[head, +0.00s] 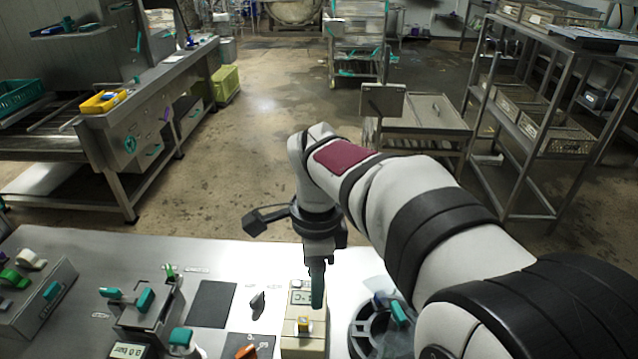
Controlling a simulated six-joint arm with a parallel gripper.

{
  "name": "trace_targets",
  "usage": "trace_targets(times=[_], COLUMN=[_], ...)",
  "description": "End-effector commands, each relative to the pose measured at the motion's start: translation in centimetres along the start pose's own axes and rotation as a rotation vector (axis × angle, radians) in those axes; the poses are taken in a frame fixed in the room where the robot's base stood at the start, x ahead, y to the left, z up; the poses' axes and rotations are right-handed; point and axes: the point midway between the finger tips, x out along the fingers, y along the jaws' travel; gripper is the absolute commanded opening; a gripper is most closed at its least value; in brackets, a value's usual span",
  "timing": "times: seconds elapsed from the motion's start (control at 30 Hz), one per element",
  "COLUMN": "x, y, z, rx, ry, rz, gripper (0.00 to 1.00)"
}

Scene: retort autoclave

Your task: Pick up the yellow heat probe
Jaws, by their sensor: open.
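A small yellow piece with a pale top, which looks like the yellow heat probe (305,325), sits on a narrow beige block (303,345) at the front middle of the steel table. My gripper (317,306) points down above this block, just behind the yellow piece in the picture. Its teal finger hides part of the block's face and display. My gripper is open, with nothing seen between its fingers; the gap between them is hard to make out from here. I cannot tell whether the fingers touch the block.
A round dark fixture (365,330) with a teal part stands close on the right. An orange piece (246,352), a dark mat (212,303) and a metal stand with teal knobs (146,312) lie left. A switch box (40,300) stands far left.

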Motion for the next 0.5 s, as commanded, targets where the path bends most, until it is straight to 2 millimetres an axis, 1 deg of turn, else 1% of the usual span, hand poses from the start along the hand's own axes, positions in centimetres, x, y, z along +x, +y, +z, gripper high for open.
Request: trace_targets(times=[0.03,0.1,0.13,0.17,0.27,0.3,0.4,0.5], x=[0.7,1.3,1.7,2.2,4.8,6.0,8.8,10.8], y=[-1.7,-3.1,-3.4,-3.6,-3.5,-3.5,-3.5,-3.5], z=[1.2,2.3,2.5,2.5,2.5,2.4,2.3,2.3], rx=[0.063,0.140,0.158,0.169,0.176,0.176,0.175,0.175], ry=[0.010,0.020,0.022,0.023,0.024,0.025,0.024,0.023], rz=[0.000,-0.006,-0.007,-0.008,-0.006,-0.004,-0.006,-0.007], gripper=[0.62,0.62,0.62,0.62,0.62,0.62,0.62,0.62])
